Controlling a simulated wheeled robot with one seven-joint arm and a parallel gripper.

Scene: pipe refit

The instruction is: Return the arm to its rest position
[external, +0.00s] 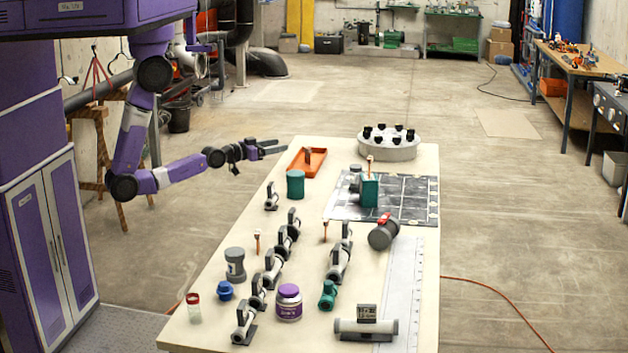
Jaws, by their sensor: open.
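My gripper (262,150) shows in the external view at the far left edge of the long workbench (215,306). It points right, level, with its fingers apart and nothing between them. My purple arm (140,150) hangs down from its column at the left and bends at the elbow toward the bench. The gripper is above and left of the orange tray (318,166) and the teal cylinder (295,184), apart from both as far as I can tell.
Pipe pieces on stands (272,268), a purple jar (288,303), a dark mat (405,200) with a teal block (370,190), a grey cylinder (384,234) and a round grey holder (390,145) stand on the bench. Open floor lies behind and right. An orange cable (500,290) crosses the floor.

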